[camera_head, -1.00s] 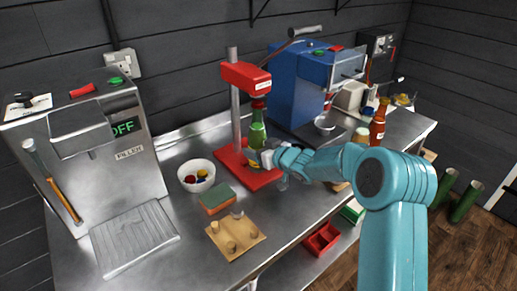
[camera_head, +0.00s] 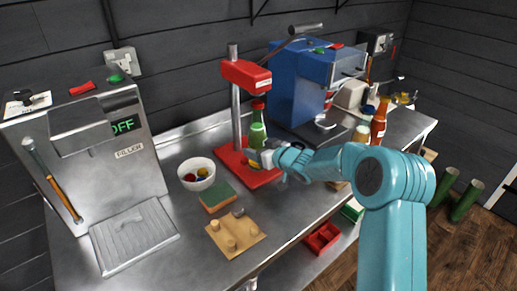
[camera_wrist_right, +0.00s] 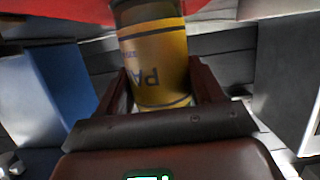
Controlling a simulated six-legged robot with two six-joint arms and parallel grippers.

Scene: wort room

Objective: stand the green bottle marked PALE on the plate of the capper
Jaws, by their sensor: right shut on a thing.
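The green bottle (camera_head: 258,128) is upright at the red capper (camera_head: 247,75), under its head and over its plate (camera_head: 262,179). I cannot tell whether its base touches the plate. My right gripper (camera_head: 257,157) is shut on the bottle low on its body. In the right wrist view the bottle's yellow label (camera_wrist_right: 158,65) shows upside-down letters "PA" between the two fingers of my right gripper (camera_wrist_right: 158,95). My left gripper is not in view.
A white bowl of caps (camera_head: 196,173), a green-topped sponge (camera_head: 217,196) and a wooden peg board (camera_head: 235,234) lie left of the capper. The steel filler (camera_head: 85,140) stands far left, a blue machine (camera_head: 297,88) behind right. An orange bottle (camera_head: 379,122) stands farther right.

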